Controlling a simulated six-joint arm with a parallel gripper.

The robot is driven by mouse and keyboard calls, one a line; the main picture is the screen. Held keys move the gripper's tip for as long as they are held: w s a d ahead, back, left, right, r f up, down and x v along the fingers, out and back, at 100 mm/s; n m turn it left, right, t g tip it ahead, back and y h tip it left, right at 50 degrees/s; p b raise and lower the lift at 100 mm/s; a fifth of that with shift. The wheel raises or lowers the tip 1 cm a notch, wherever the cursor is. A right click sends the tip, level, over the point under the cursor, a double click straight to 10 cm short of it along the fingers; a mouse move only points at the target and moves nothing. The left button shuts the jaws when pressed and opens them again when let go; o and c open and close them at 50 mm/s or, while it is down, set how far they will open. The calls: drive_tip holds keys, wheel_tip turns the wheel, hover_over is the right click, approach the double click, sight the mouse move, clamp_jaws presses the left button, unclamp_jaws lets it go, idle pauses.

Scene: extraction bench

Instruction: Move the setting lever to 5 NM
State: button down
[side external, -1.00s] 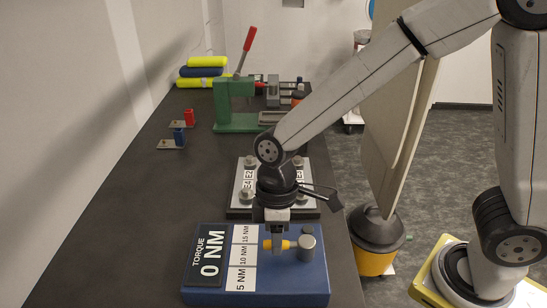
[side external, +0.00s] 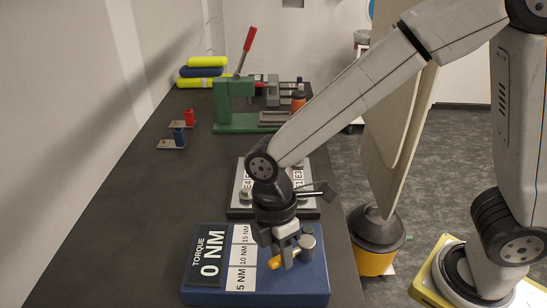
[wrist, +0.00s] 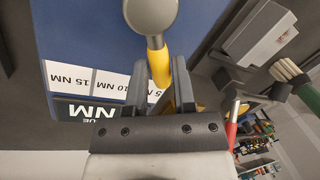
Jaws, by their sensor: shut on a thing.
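The blue torque box (side external: 315,285) lies on the bench. Its black display (side external: 209,256) reads "TORQUE 0 NM". A white scale (side external: 242,257) beside it shows 15 NM, 10 NM and 5 NM, with 5 NM nearest the front. The setting lever has a grey round hub (side external: 307,246) and a yellow handle (side external: 274,263), which points left and toward the front. My gripper (side external: 286,258) is shut on the yellow handle. In the wrist view the handle (wrist: 158,62) passes between the two fingers (wrist: 160,85), and its far end is partly hidden.
Behind the box is a plate with round posts and E labels (side external: 239,200). A green press (side external: 235,105) with a red handle stands farther back.

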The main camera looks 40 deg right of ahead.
drive_tip(key=shift+s+n, duration=0.5)
drive_tip(key=shift+n, duration=0.6)
drive_tip(key=shift+c, duration=2.2)
unclamp_jaws()
drive_tip(key=shift+s, duration=0.1)
drive_tip(key=shift+r, duration=0.1)
drive_tip(key=shift+w+r, duration=0.25)
drive_tip(key=shift+r, duration=1)
drive_tip(key=shift+w+r, duration=0.3)
drive_tip(key=shift+r, duration=0.95)
drive_tip(key=shift+w+r, duration=0.25)
drive_tip(key=shift+r, duration=1)
